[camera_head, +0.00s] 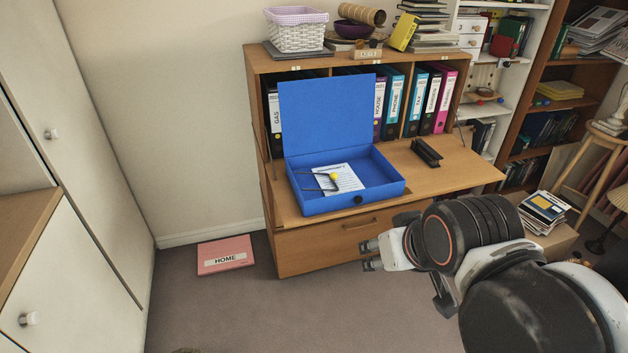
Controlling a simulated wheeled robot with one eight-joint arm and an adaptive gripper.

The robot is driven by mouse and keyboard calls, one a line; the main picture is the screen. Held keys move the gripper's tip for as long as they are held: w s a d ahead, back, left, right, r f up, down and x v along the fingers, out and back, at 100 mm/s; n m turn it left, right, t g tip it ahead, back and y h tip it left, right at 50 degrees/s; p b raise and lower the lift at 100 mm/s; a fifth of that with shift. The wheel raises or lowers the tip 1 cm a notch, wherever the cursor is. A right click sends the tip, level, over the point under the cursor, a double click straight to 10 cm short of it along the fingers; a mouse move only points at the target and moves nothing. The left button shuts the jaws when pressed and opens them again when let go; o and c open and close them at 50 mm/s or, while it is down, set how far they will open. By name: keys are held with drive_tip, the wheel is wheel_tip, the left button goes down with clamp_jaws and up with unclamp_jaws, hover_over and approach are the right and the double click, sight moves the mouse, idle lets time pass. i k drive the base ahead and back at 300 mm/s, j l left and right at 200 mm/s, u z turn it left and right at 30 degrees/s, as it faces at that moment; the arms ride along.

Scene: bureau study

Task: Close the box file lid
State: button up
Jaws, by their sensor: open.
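The blue box file (316,202) stands on the fold-down desk surface of the bureau. Its blue lid (327,115) is open and stands nearly upright at the back, in front of the row of binders. A white printed sheet (345,180) and a dark wire clip with a yellow knob (333,176) lie inside the box. A round black fitting (358,199) is on its front wall. My gripper (367,255) is open and empty, in front of the bureau's drawer and below the desk surface, apart from the box. It points left.
A black hole punch or stapler (426,152) lies on the desk surface (455,170) right of the box. Binders (417,100) stand behind. A pink HOME folder (226,255) lies on the floor. Stacked magazines (543,210) are at right.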

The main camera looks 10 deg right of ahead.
sight(320, 115)
drive_tip(key=i+j+z, duration=0.2)
drive_tip(key=i+z, duration=0.25)
drive_tip(key=i+j+z, duration=0.2)
drive_tip(key=z, duration=0.2)
drive_tip(key=k+u, duration=0.15)
drive_tip(key=i+z, duration=0.15)
